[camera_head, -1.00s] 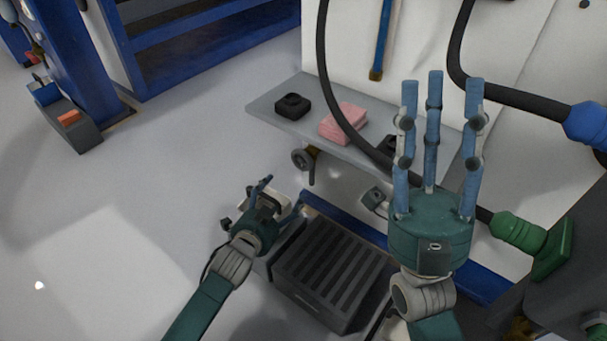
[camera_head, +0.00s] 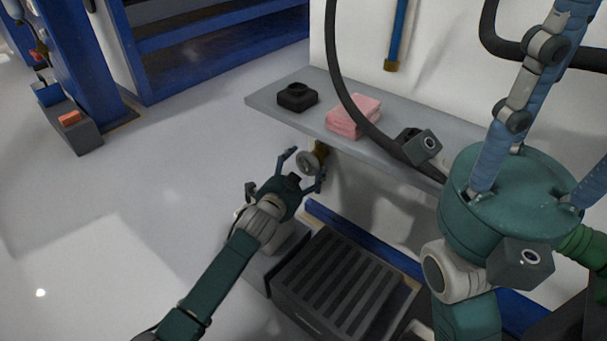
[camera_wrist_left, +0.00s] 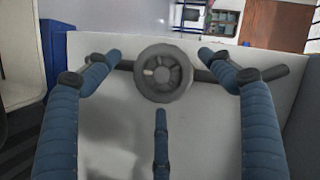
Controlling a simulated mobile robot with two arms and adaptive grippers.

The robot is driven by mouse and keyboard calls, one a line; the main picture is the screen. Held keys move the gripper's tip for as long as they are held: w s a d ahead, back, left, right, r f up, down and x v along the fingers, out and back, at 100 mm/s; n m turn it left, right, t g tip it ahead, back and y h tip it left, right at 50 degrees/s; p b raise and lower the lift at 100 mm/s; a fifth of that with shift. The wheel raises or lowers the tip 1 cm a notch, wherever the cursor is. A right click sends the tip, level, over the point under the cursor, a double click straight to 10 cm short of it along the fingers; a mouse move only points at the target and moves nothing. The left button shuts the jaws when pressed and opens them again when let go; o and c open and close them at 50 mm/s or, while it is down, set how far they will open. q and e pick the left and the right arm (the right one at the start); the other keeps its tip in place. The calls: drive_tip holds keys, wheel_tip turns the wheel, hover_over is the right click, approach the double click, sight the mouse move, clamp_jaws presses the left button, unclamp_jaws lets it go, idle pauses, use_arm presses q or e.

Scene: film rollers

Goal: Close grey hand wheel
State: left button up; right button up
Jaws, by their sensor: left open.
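The grey hand wheel (camera_head: 307,161) is a small round wheel on a brass-coloured fitting below the grey shelf. My left gripper (camera_head: 304,169) is open at the wheel, with fingers on either side of it. In the left wrist view the wheel (camera_wrist_left: 165,73) sits face-on between the spread blue fingers (camera_wrist_left: 160,75), two above and one below. Gaps show between the fingertips and its rim, so I see no grip on it. My right gripper (camera_head: 520,190) is close to the head camera at the right, its fingers spread, tips outside the picture.
The grey shelf (camera_head: 275,108) holds a black block (camera_head: 297,97) and pink cloths (camera_head: 352,117). A dark hose (camera_head: 345,90) hangs in front of it. A dark slatted box (camera_head: 340,285) stands below my left gripper. Open floor lies to the left.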

use_arm(q)
drive_tip(key=shift+w+d+f, duration=0.1)
drive_tip(key=shift+w+d, duration=0.1)
drive_tip(key=shift+w, duration=0.3)
drive_tip(key=c, duration=1.1)
